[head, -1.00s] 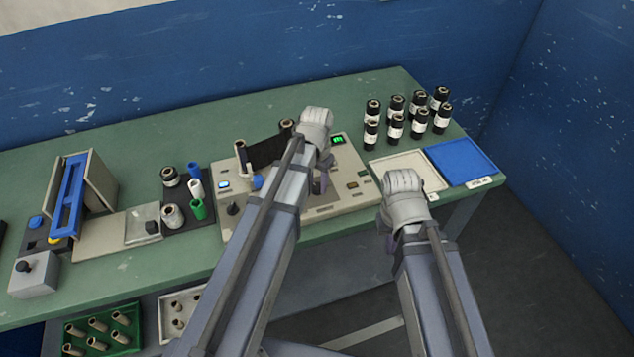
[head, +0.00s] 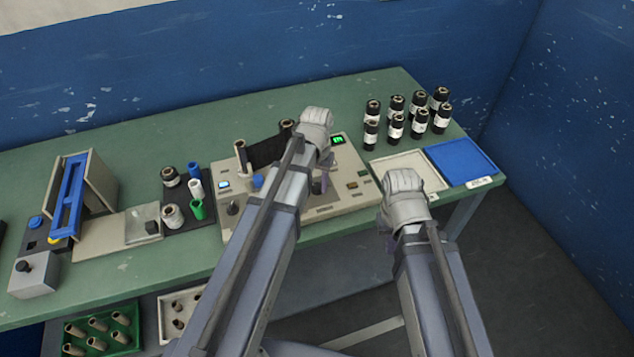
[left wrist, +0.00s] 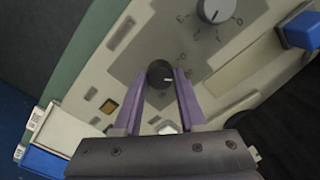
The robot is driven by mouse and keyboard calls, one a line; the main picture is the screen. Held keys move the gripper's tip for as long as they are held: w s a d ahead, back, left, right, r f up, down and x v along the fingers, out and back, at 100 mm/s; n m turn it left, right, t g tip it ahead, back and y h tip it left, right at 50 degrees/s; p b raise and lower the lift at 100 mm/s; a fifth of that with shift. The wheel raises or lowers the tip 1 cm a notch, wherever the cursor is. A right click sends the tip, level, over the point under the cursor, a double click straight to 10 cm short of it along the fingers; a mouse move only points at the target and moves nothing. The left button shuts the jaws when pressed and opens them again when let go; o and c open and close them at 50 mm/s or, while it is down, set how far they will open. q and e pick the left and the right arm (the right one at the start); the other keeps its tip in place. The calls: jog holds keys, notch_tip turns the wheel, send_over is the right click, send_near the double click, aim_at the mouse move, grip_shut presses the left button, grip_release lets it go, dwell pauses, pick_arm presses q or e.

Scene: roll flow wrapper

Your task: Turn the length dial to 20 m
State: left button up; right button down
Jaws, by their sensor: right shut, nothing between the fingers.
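The control machine (head: 345,200) is a beige box on the green bench, partly hidden behind my left arm. In the left wrist view, a small black knob (left wrist: 160,74) with a white pointer mark sits on its panel. The purple fingers of my left gripper (left wrist: 163,80) are on either side of this knob; I cannot tell whether they press on it.
Several black rolls (head: 397,118) stand at the back right. A cream tray (head: 415,164) and a blue tray (head: 460,162) lie right of the machine. A dark mat (head: 187,217) with coloured cores is to its left. A blue-framed fixture (head: 68,195) stands further left.

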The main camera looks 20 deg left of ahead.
aim_at(318, 187)
pick_arm(q)
jog(key=o, duration=0.5)
jog(key=shift+c, duration=0.2)
jog(key=shift+r, duration=0.1)
notch_tip(318, 187, up, 8)
jog(key=p, duration=0.8)
jog(key=shift+f, duration=0.2)
jog(key=shift+s+d, duration=0.15)
jog(key=shift+s, duration=0.05)
jog(key=s+d+m+y, duration=0.1)
jog(key=s+d+m, duration=0.1)
jog(key=s+d, duration=0.8)
jog(key=s, duration=0.4)
jog(key=shift+d+m, duration=0.2)
jog(key=shift+m, duration=0.1)
